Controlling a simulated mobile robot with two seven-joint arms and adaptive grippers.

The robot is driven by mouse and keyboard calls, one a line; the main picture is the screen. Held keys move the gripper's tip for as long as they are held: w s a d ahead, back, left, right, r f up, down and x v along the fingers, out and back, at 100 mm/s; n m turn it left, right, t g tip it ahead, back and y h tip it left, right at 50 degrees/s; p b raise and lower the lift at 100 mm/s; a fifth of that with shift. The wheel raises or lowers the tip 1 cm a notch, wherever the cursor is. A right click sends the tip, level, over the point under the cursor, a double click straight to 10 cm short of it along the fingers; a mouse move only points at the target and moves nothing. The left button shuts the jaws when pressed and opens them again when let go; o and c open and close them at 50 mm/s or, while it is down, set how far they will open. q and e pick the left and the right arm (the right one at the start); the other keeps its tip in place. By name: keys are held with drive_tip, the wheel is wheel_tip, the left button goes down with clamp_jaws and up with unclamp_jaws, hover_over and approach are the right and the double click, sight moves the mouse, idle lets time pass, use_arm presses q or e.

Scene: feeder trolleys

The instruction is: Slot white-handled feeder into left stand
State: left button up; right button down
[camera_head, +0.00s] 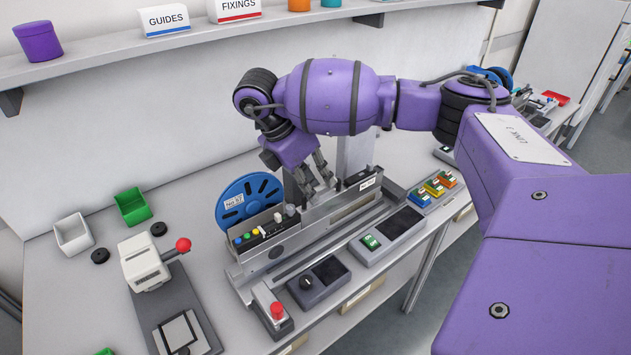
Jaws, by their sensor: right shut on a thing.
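A long grey feeder (318,213) lies lengthwise in or against a grey stand (262,283) on the bench. A blue reel (250,197) stands upright at its left end. A small white part (290,211) shows near coloured buttons; I cannot tell if it is the handle. My right gripper (316,188) comes down from above, behind the feeder's middle. Its fingers are closed on part of the feeder, though the grip point is partly hidden. I cannot tell how deep the feeder sits in the stand. My left gripper is out of view.
A white press with a red knob (145,262) stands at left, near green (132,205) and white (73,233) bins. A red-button box (272,309) and switch boxes line the front. A shelf (180,47) runs above. Another blue reel (490,75) is far right.

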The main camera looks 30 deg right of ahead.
idle(0.3)
drive_tip(key=shift+f, duration=0.3)
idle(0.4)
drive_tip(key=shift+f, duration=0.15)
idle(0.4)
drive_tip(key=shift+f, duration=0.25)
idle(0.4)
drive_tip(key=shift+d, duration=0.45)
drive_tip(key=shift+d+f, duration=0.1)
drive_tip(key=shift+d, duration=1)
